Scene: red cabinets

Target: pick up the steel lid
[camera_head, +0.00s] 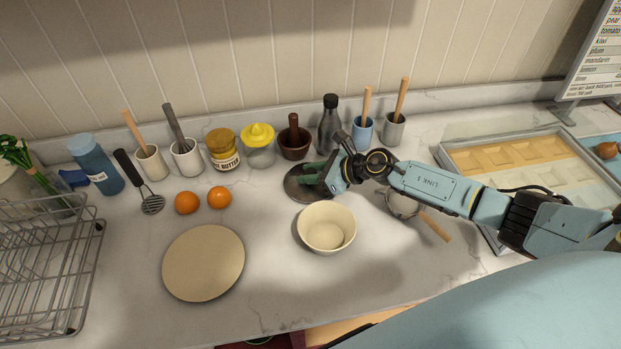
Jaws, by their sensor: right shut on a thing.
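The steel lid (294,188) is a dark grey round disc on the counter, behind the cream bowl (327,229). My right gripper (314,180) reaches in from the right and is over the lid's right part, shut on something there. The contact lies at the lid's middle, where its knob would be, but my gripper hides the knob. The lid looks flat, and I cannot tell whether it is clear of the counter. My left gripper is not in view.
A brown mortar with pestle (295,141) and a dark bottle (329,120) stand behind the lid. A strainer (403,203) lies under my right arm. Two oranges (203,200) and a round board (204,263) are to the left. The front middle counter is clear.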

